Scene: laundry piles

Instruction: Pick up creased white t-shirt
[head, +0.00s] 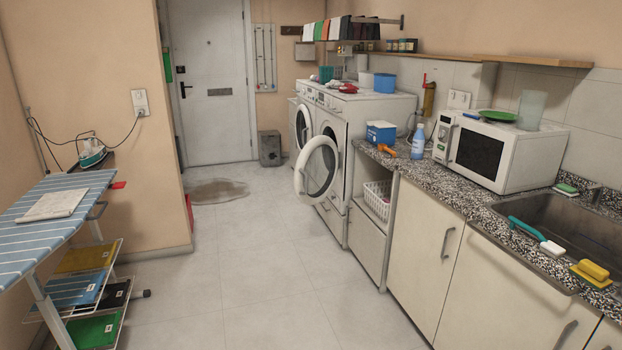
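A white folded cloth (55,204), which looks like the t-shirt, lies flat on the ironing board (25,250) at the left. The board has a blue cover with white stripes. Faint lines show on the cloth, but I cannot tell creases from print at this size. Neither of my grippers is in the head view, and nothing touches the cloth.
An iron (92,152) stands behind the board, with its cord to a wall socket (140,102). Folded coloured cloths (88,257) lie on shelves under the board. A washing machine door (316,168) hangs open. The middle floor (240,270) is clear.

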